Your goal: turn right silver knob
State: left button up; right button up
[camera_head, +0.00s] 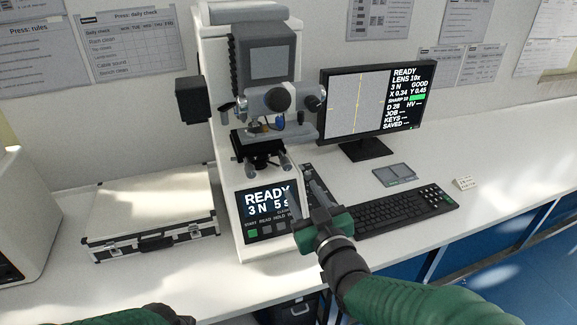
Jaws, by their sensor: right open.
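The white hardness tester (222,150) stands at the back of the bench. Under its dark head is a silver turret (255,101) with round black knobs. Small silver knobs hang around the stage, one at the left (253,173) and one at the right (282,170). Which one counts as the right silver knob is hard to tell at this size. My right gripper (307,197) is open and empty, in front of the tester's right side, below the right silver knob and apart from it. My left arm shows only at the bottom left edge; its gripper is out of the picture.
A silver case (150,208) lies left of the tester. A monitor (370,105) stands at the right, with a keyboard (393,207) and a grey pad (393,174) in front. The tester's lit panel (268,212) is close left of my right gripper. The bench's far right is mostly clear.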

aim_at(288, 168)
jog(key=x, duration=1)
jog(key=shift+w+a+f+p, duration=0.1)
jog(key=shift+w+a+p, duration=0.05)
jog(key=shift+w+p, duration=0.15)
jog(key=shift+s, duration=0.1)
grip_shut()
jog(key=shift+f+m+b, duration=0.2)
jog(key=shift+m+b, duration=0.4)
jog(key=shift+b, duration=0.1)
jog(key=shift+m+b, duration=0.3)
jog(key=shift+m, duration=0.2)
jog(key=shift+r, duration=0.2)
